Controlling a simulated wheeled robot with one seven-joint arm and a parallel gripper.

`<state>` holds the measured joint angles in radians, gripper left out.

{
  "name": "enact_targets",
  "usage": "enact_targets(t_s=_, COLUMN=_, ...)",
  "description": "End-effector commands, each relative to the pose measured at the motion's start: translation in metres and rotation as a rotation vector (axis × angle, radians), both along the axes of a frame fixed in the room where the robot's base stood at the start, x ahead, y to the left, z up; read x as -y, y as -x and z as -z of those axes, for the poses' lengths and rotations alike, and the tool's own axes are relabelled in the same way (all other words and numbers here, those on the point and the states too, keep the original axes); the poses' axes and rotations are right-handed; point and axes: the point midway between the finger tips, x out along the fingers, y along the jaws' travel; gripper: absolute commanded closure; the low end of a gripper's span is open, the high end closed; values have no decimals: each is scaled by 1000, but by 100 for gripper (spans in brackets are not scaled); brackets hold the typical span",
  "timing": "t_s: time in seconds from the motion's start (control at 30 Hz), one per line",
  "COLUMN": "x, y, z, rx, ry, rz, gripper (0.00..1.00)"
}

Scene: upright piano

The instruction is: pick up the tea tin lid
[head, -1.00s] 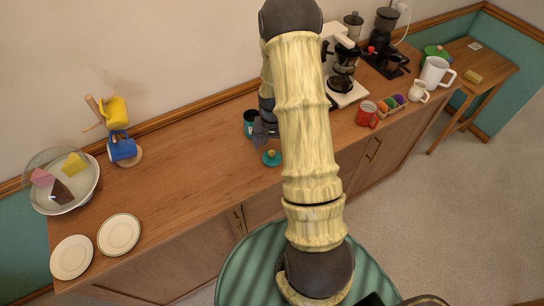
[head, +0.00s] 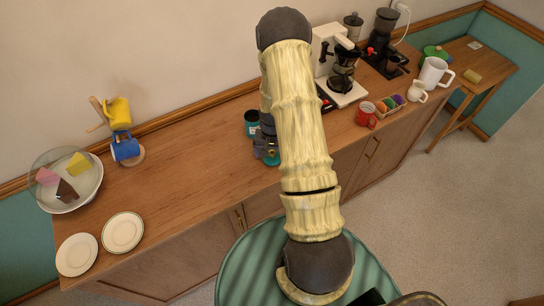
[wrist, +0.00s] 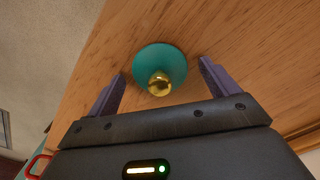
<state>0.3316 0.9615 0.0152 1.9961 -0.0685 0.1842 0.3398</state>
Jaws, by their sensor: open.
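The tea tin lid is a teal disc with a round gold knob. In the wrist view the lid (wrist: 162,62) lies on the wooden top, knob toward the camera, between and slightly beyond the fingertips. My gripper (wrist: 158,82) is open, with one dark purple finger on each side of the lid and a gap to both. In the head view the lid (head: 272,159) is partly hidden by my gripper (head: 266,149) above it. The open teal tin (head: 252,121) stands just behind, partly covered by my arm.
A mug tree (head: 122,137), covered cake dish (head: 70,190) and two plates (head: 122,232) are at the left. The counter between is clear.

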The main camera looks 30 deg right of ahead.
Motion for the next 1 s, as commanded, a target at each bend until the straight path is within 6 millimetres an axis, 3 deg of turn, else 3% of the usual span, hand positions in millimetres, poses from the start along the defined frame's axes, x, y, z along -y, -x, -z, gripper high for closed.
enact_targets(t_s=0.03, x=0, y=0, z=0, rx=0, ry=0, rz=1, gripper=17)
enact_targets(t_s=0.27, x=0, y=0, z=0, rx=0, ry=0, rz=0, gripper=60)
enact_targets(t_s=0.73, x=0, y=-1, z=-7, rx=1, ry=1, rz=-2, gripper=60)
enact_targets(t_s=1.0, x=0, y=-2, z=-42, rx=5, ry=1, rz=0, gripper=60)
